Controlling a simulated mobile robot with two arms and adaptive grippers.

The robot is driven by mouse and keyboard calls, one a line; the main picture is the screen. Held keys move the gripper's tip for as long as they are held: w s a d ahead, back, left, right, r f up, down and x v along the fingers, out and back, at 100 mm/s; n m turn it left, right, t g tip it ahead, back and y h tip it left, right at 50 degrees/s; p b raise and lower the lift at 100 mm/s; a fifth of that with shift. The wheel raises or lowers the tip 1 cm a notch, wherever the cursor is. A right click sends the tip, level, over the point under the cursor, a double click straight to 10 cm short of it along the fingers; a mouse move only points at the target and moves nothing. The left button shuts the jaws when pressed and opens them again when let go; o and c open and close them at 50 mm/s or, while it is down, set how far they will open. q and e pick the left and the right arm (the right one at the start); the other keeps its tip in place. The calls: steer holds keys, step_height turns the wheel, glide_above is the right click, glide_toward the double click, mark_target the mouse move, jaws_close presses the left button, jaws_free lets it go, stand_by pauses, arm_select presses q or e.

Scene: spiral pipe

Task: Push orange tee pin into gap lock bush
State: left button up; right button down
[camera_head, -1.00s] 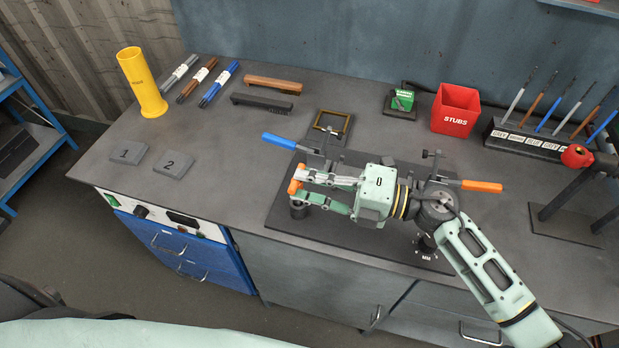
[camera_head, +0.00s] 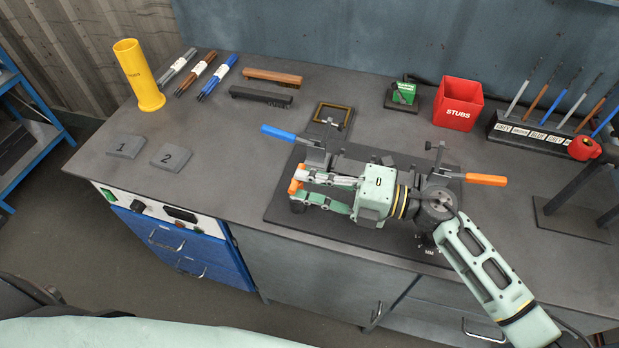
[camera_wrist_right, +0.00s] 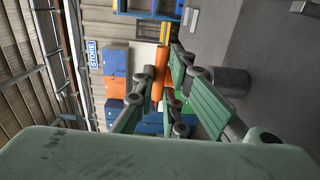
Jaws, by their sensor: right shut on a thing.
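My right gripper (camera_head: 298,187) is shut on the orange tee pin (camera_head: 297,174). It holds the pin at the front left of the dark fixture plate (camera_head: 350,225). In the right wrist view, the pin's orange bar (camera_wrist_right: 160,66) shows between the gripper fingers (camera_wrist_right: 158,88). A short dark cylinder (camera_head: 298,206), apparently the gap lock bush, stands just below the pin and is partly covered by the gripper. A grey cylinder (camera_wrist_right: 230,81) shows beside the fingers in the right wrist view. I cannot tell whether the pin's shank is inside the bush. My left gripper is out of view.
A blue handle (camera_head: 279,132) and an orange handle (camera_head: 486,180) stick out from the fixture. Numbered blocks (camera_head: 126,147) and (camera_head: 171,156) lie to the left. The bench's left front is clear.

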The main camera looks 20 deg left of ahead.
steer(key=shift+f+b, duration=0.35)
steer(key=shift+f, duration=0.15)
steer(key=c, duration=1.7)
jaws_free()
